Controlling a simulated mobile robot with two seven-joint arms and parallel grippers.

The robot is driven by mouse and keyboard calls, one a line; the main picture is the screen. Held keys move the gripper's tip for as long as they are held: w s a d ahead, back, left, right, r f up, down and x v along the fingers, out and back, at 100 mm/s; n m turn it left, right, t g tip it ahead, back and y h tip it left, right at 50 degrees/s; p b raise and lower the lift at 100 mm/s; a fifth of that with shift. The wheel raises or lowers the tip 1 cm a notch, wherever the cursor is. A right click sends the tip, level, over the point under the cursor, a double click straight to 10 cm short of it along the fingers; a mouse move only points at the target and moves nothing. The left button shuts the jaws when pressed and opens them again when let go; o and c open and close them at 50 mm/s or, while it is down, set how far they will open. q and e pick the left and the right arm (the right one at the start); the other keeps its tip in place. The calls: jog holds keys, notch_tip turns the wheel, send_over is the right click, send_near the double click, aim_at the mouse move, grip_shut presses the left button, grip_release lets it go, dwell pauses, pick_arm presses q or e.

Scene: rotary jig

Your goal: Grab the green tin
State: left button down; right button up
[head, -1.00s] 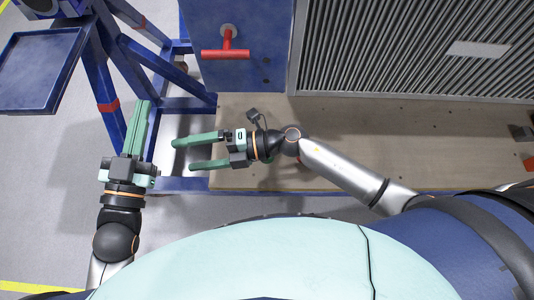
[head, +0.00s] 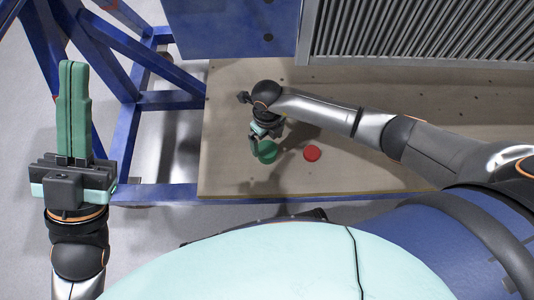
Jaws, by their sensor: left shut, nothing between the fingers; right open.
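The green tin (head: 268,151) is a small round green thing on the tan board, partly covered by my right gripper. My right gripper (head: 260,150) points down over the tin; it is open, with one green finger at the tin's left side. The other finger is hard to make out, and I cannot tell whether the fingers touch the tin. My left gripper (head: 73,112) is shut and empty, far to the left, its fingers pointing up the picture.
A red tin (head: 312,153) stands just right of the green one on the tan board (head: 350,175). A blue frame (head: 130,120) runs along the board's left side. A grey ribbed panel (head: 420,30) is at the back. The board's front left is clear.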

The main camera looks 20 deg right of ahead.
aim_at(267, 149)
notch_tip(267, 149, down, 7)
jog(key=b, duration=0.3)
jog(key=shift+s+a+r+b, duration=0.1)
jog(key=shift+r+b, duration=0.05)
jog(key=shift+b, duration=0.15)
jog(key=shift+r, duration=0.1)
jog(key=c, duration=1.3)
jog(key=shift+c, duration=0.7)
jog(key=shift+r, duration=0.1)
